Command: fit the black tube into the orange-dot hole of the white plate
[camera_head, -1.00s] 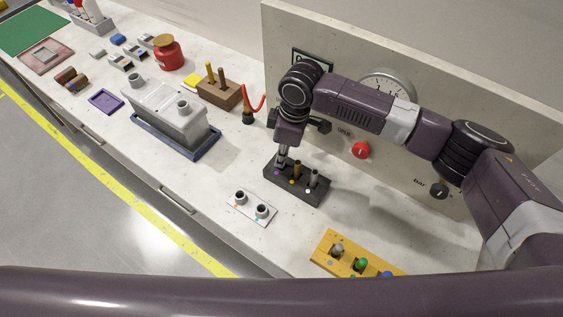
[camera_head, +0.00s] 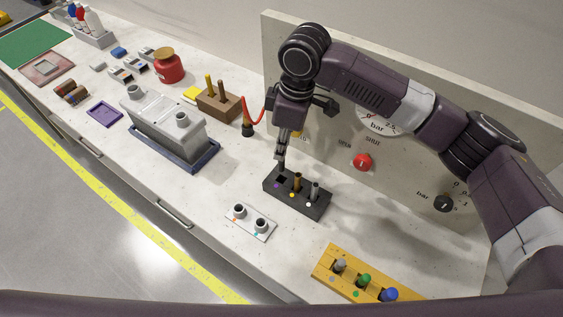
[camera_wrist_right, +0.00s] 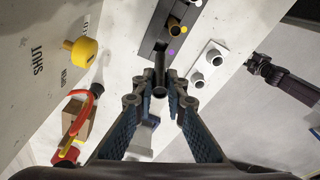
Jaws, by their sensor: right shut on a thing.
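My right gripper (camera_head: 282,156) points down above the purple-dot end of the black block (camera_head: 312,208). It is shut on the black tube (camera_wrist_right: 160,74), which stands roughly upright between the fingertips in the wrist view. The tube's lower end is close above the block; the exact gap is hard to tell. The white plate (camera_head: 250,222) lies in front of the block, with two grey collars, one by an orange dot (camera_head: 234,220) and one by a teal dot. Both collars look empty. A dark gripper-like part, probably my left gripper (camera_wrist_right: 256,66), shows in the wrist view.
The block holds a brown tube (camera_head: 298,182) and a grey tube (camera_head: 315,191). A yellow rack (camera_head: 322,272) with coloured knobs is at the front right. The gauge panel (camera_head: 420,155) stands behind. A grey box (camera_head: 165,122) in a blue tray is left. Counter around the plate is clear.

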